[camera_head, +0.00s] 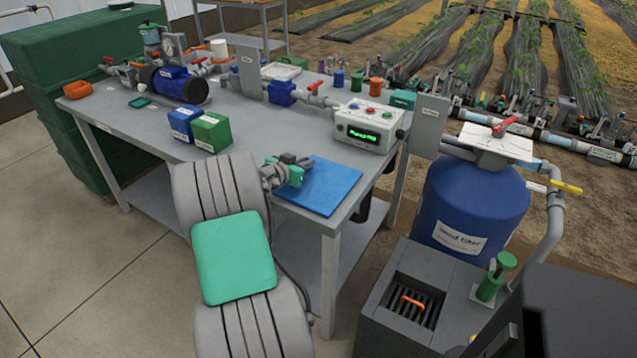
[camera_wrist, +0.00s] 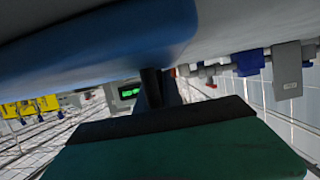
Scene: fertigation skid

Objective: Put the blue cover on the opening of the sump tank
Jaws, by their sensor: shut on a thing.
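The blue cover (camera_head: 330,184) is a flat square plate at the table's near right corner in the head view. My gripper (camera_head: 296,172) is shut on the cover's left edge. I cannot tell whether the cover touches the tabletop or is slightly above it. In the wrist view a large blue surface (camera_wrist: 100,45), apparently the cover, fills the upper left, and the fingertips are not clear. The sump tank (camera_head: 372,320) is a dark grey box at the lower right. Its opening (camera_head: 430,288) is uncovered, with dark slats and an orange handle-like piece inside.
The grey table (camera_head: 120,130) holds a blue box (camera_head: 184,122), a green box (camera_head: 211,132) and a white control box (camera_head: 368,125) behind the cover. A blue sand filter (camera_head: 470,205) stands behind the tank. A green-handled valve (camera_head: 494,275) rises beside the opening.

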